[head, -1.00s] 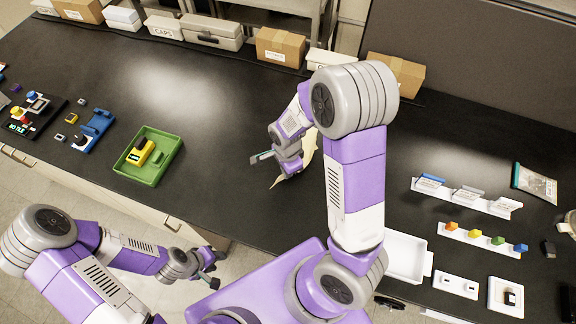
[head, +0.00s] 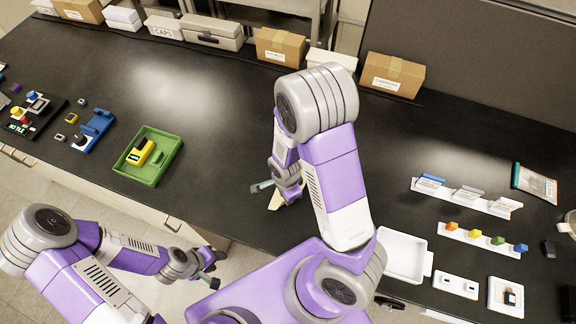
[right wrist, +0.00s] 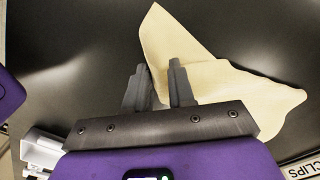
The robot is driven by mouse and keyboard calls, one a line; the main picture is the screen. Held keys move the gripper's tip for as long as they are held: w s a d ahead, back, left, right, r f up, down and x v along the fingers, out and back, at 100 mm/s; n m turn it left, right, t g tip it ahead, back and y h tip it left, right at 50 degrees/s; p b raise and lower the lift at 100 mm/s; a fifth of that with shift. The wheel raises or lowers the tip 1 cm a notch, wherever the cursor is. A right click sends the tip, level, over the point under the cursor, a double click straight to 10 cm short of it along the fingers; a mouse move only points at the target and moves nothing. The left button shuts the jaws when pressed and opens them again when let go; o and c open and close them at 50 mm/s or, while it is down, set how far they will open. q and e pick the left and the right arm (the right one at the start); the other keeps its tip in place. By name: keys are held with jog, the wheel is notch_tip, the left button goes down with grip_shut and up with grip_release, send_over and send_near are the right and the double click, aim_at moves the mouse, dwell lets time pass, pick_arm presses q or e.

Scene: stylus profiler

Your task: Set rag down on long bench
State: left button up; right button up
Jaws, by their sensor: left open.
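The cream rag (right wrist: 215,70) appears spread on the dark long bench (right wrist: 70,60) in the right wrist view, with one corner pointing up and another to the right. My right gripper (right wrist: 157,75) is over the rag's left edge; its two fingers stand apart, with rag and dark bench between them. In the head view only a pale bit of the rag (head: 276,201) shows beside the right gripper (head: 272,186); my arm hides the rest. My left gripper (head: 213,268) is open and empty in front of the bench's front edge.
A green tray (head: 131,174) with a yellow device stands left of the rag. A white tray (head: 423,262) and white racks (head: 470,198) are to the right. Cardboard boxes (head: 280,45) line the back. The bench middle is largely clear.

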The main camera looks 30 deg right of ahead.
jog(key=o, duration=0.5)
